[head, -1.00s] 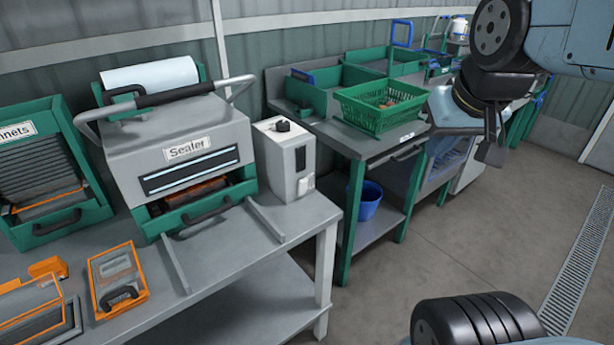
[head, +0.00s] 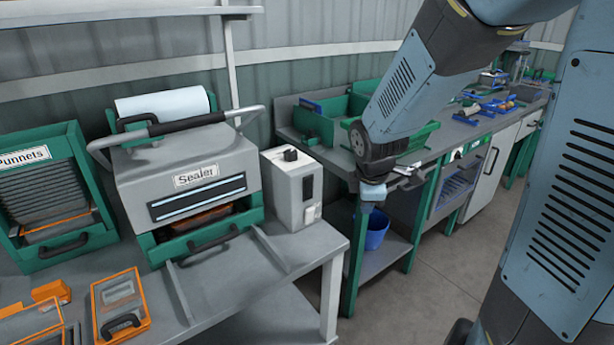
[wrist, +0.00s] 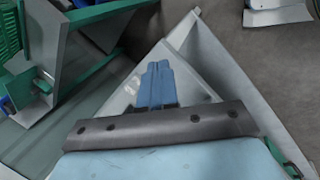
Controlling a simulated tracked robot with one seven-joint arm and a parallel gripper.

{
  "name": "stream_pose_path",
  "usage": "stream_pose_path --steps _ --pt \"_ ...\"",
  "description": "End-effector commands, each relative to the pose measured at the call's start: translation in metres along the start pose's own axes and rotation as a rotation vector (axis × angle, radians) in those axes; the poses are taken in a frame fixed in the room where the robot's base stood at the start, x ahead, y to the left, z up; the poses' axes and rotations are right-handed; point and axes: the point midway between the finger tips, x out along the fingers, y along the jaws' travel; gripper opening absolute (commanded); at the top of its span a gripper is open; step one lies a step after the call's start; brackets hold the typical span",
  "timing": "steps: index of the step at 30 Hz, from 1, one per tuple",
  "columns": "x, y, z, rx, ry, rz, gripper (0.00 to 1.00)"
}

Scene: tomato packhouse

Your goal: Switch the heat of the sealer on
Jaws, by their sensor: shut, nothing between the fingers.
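The sealer (head: 190,160) is a grey machine with a "Sealer" label, a long handle and a green drawer, on the grey bench in the head view. A pale grey box (head: 285,195) stands against its right side. The box has a black knob (head: 291,154) on top, and a dark slot and a small white fitting (head: 313,214) on its right face. I cannot read any on or off mark. My gripper (head: 371,194) hangs to the right of the box, apart from it. In the wrist view its blue fingers (wrist: 155,85) are together and empty.
A punnet rack (head: 58,185) stands left of the sealer. An orange-framed tray (head: 120,308) lies at the bench front. A green-framed bench (head: 350,255) stands behind my gripper, with a blue bucket (head: 377,228) beneath. A gap separates the two benches.

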Motion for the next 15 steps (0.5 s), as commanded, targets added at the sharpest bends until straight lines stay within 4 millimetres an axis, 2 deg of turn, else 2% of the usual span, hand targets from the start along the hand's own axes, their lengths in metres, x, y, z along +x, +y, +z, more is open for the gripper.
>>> stream_pose_path --steps 3,6,15 --pt "0.020 0.004 -0.016 -0.178 0.079 -0.007 0.00" --pt "0.029 0.008 -0.031 -0.322 0.150 0.014 0.00" --pt "0.030 0.019 -0.061 -0.583 0.290 0.112 0.00"
